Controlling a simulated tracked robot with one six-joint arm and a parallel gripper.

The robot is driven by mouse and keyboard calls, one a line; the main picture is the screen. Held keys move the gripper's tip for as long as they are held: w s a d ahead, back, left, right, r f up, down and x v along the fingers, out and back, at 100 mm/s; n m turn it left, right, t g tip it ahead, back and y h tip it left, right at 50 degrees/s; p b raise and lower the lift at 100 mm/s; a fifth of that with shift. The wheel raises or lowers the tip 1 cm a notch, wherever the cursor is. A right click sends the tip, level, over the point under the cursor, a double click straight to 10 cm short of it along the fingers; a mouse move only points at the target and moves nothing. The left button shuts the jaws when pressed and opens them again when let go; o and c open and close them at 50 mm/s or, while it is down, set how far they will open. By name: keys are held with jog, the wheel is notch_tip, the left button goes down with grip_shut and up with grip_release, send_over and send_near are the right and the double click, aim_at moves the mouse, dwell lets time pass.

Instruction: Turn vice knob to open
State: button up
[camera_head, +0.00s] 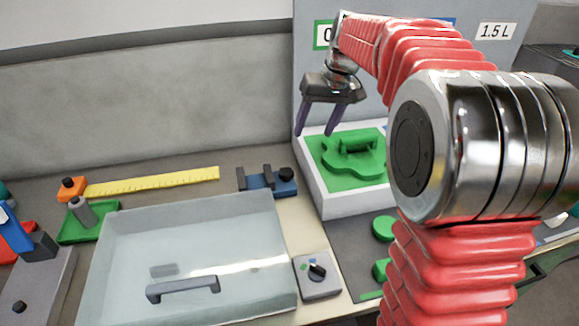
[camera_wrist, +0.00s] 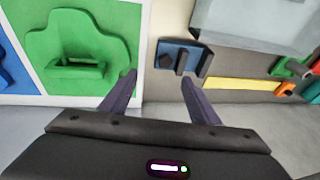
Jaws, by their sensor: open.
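The vice (camera_head: 268,184) is a small blue block with two black jaws, on the bench behind the clear-lidded box. A gap shows between its jaws. Its black knob (camera_head: 286,173) is at the right end. In the wrist view the vice (camera_wrist: 170,52) is ahead of the fingers, between them in the picture; the knob is hard to make out there. My gripper (camera_head: 314,130) is open and empty, with dark purple fingers, above and right of the vice, near the green tray's edge. The fingers (camera_wrist: 158,79) also show in the wrist view, apart from the vice.
A white-edged box with a green insert (camera_head: 350,165) stands right of the vice. The clear-lidded box (camera_head: 190,255) is in front, with a dial unit (camera_head: 317,275) beside it. A yellow ruler (camera_head: 160,181) lies to the left. A grey wall is behind.

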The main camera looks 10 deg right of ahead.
aim_at(287, 171)
jog(key=w+f+m+y, duration=0.1)
jog(key=w+f+m, duration=0.1)
jog(key=m, duration=1)
jog(key=w+f+m, duration=0.3)
jog(key=f+m, duration=0.1)
jog(key=m, duration=0.8)
jog(key=shift+a+f+g+y, duration=0.2)
jog(key=shift+a+g+y, duration=0.1)
jog(key=shift+y, duration=0.1)
jog(key=x, duration=1.3)
jog(key=shift+a+f, duration=0.15)
jog(key=shift+f, duration=0.2)
jog(key=shift+c, duration=0.4)
